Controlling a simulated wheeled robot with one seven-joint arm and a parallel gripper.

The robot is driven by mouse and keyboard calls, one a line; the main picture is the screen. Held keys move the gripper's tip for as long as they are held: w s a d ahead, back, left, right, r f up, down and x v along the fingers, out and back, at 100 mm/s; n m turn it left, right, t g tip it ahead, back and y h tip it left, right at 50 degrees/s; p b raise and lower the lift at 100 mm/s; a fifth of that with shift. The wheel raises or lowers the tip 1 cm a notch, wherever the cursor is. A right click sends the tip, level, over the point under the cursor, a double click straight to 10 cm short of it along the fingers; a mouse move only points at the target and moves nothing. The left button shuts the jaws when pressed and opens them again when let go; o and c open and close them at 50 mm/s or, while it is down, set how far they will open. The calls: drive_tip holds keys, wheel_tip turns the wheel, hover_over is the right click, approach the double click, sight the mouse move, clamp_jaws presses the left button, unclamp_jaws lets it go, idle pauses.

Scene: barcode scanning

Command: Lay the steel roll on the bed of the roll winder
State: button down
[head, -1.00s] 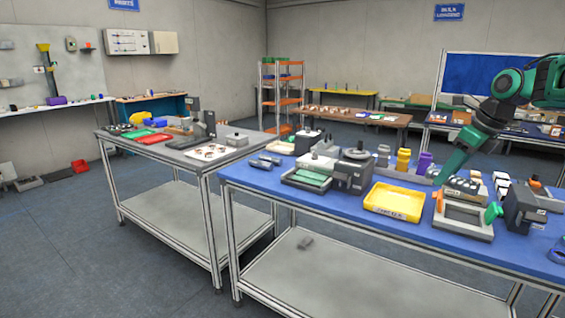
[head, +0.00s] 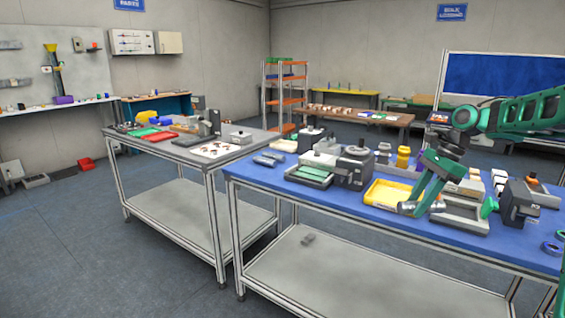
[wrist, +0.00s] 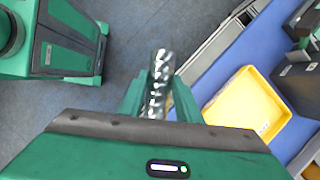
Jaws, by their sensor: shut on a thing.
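My gripper (head: 420,205) is shut on the steel roll, a short shiny silver cylinder (wrist: 158,85). In the wrist view the roll sticks out beyond the fingers, with floor behind it. In the head view the roll (head: 407,208) is small and partly hidden by the fingers, in front of the yellow tray. A grey open-framed machine bed (head: 465,222) with a green knob (head: 488,207) stands just right of my gripper. It may be the roll winder, but I cannot read a label to be sure.
The yellow tray (head: 376,200) lies left of the grey bed, on the blue table (head: 330,202). A dark grey machine with a green bed (head: 309,178) stands further left. Floor shows before the table.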

drive_tip(key=w+a+f+n+g+h, duration=0.2)
drive_tip(key=a+f+n+g+h, duration=0.1)
drive_tip(key=a+f+n, duration=0.5)
drive_tip(key=shift+a+f+n+g, duration=0.25)
drive_tip(key=shift+f+n+g, duration=0.35)
drive_tip(key=shift+f+n, duration=1.8)
